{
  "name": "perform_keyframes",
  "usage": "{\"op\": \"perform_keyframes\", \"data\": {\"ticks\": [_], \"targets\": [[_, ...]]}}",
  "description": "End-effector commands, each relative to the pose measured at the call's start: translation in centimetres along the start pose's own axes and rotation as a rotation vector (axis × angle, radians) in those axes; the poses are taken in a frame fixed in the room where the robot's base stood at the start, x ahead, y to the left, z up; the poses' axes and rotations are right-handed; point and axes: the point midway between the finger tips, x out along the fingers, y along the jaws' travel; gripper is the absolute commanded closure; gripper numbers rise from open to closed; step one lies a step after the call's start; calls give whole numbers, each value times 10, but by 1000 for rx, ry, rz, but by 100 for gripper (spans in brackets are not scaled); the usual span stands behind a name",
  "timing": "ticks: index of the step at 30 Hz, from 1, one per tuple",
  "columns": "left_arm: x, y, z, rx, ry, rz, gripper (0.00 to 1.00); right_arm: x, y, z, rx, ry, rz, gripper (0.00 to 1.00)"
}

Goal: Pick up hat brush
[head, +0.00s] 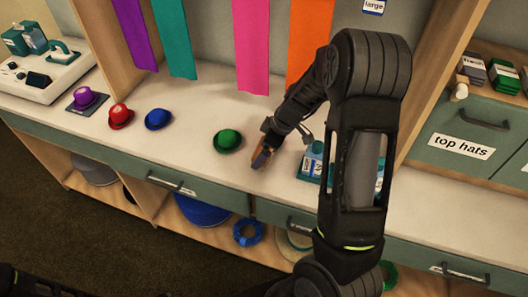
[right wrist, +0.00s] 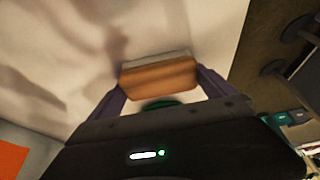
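The hat brush (right wrist: 158,78) has an orange-brown wooden body with a pale grey strip along its far side. In the right wrist view it sits crosswise between the two fingers of my right gripper (right wrist: 160,88), which touch its ends. In the head view my right gripper (head: 262,157) is low over the white counter, just right of the green hat, and a bit of the brush (head: 266,144) shows orange-brown there. Whether the brush touches the counter is hard to tell.
A green hat (head: 227,140), blue hat (head: 158,119) and red hat (head: 120,116) stand along the counter (head: 190,150). A purple hat (head: 85,98) is on a dark pad. A teal holder (head: 311,166) is partly behind my right arm. Coloured ribbons (head: 252,45) hang behind.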

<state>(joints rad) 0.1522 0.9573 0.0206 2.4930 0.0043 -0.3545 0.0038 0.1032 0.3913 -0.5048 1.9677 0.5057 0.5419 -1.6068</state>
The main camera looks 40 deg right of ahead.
Motion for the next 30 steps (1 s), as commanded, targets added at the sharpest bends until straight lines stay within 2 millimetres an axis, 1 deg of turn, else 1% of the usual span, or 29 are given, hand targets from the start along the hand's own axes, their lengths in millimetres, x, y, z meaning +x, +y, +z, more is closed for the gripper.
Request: {"op": "perform_keyframes", "data": {"ticks": [1,2,12,14,23,26,30], "targets": [[0,0,0,0,0,0,64,0,0,0,0,0,0,15],[0,0,0,0,0,0,64,0,0,0,0,0,0,17],[0,0,0,0,0,0,64,0,0,0,0,0,1,45],[0,0,0,0,0,0,64,0,0,0,0,0,1,49],[0,0,0,0,0,0,64,-4,0,-2,0,1,1,49],[0,0,0,0,0,0,64,-12,1,-6,-3,3,3,49],[-1,0,0,0,0,0,64,-34,1,-15,-3,5,4,49]]}}
